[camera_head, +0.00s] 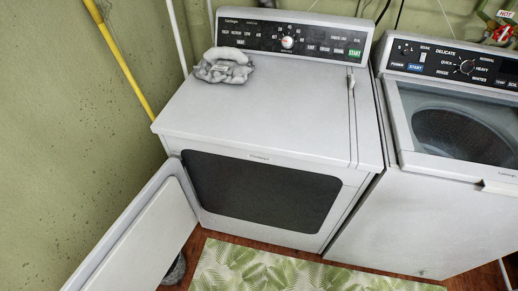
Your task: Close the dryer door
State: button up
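The white dryer (262,110) stands in the middle of the head camera view, with its control panel at the back. Its white door (145,238) is swung wide open on the left side and sticks out toward the lower left, near the green wall. A dark rounded area (262,190), apparently the door opening, shows in the dryer's front. The door's lower end is cut off by the picture edge. My gripper is not in view.
A washer (395,225) with a glass lid stands close on the right. A crumpled grey item (224,66) lies on the dryer top. A leaf-patterned mat (255,270) covers the floor in front. A dark round object (174,270), unclear, is beside the door. A yellow pipe (125,60) runs along the wall.

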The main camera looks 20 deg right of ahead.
aim_at(135, 254)
jog(key=k+j+z, duration=0.1)
jog(key=j+z, duration=0.25)
jog(key=k+j+z, duration=0.15)
jog(key=j+z, duration=0.2)
jog(key=j, duration=0.15)
jog(key=u, duration=0.4)
jog(key=j+u, duration=0.1)
jog(key=u, duration=0.3)
jog(key=j+u, duration=0.1)
jog(key=u, duration=0.65)
jog(key=i+j+u, duration=0.15)
jog(key=j, duration=0.2)
jog(key=j+u, duration=0.2)
jog(key=i, duration=0.1)
jog(key=k+j, duration=0.1)
jog(key=j+z, duration=0.05)
jog(key=j, duration=0.05)
